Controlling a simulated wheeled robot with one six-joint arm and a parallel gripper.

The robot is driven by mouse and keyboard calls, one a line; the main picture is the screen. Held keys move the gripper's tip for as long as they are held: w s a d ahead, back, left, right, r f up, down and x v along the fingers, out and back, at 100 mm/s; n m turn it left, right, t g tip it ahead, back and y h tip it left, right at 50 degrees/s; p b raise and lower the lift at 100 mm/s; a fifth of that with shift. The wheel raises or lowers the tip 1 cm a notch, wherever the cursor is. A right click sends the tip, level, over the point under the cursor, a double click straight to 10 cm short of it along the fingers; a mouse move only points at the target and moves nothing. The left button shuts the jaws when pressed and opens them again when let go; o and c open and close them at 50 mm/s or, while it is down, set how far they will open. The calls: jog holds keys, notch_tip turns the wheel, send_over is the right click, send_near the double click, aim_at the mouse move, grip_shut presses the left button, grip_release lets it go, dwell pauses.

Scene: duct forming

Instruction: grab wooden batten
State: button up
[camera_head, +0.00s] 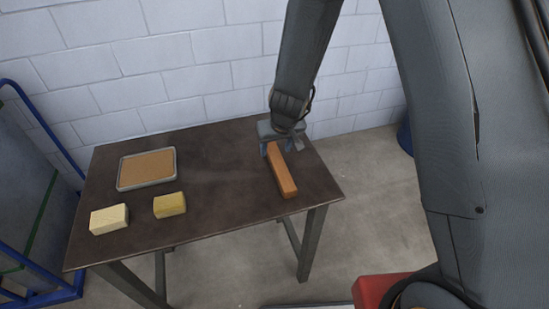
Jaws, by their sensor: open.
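The wooden batten (283,174) is a long orange-brown bar. It lies on the right part of the dark table, pointing from the back toward the front edge. My gripper (279,149) is open at the far end of the batten, with its fingers low near the table top. One finger shows at the left of the batten's far end and another part shows at its right. Whether the fingers touch the batten cannot be told from this view.
On the dark table (225,200) stand a grey-rimmed tray (119,187) with a brown surface, a pale block (109,219) and a yellow block (169,205). The table between tray and batten is clear. A white block wall (130,90) is behind. A blue-framed cart (60,295) stands at the left.

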aim_at(275, 153)
jog(key=b+x, duration=0.3)
jog(key=x, duration=0.2)
jog(key=shift+w, duration=0.15)
jog(key=shift+r, duration=0.1)
jog(key=c, duration=1.3)
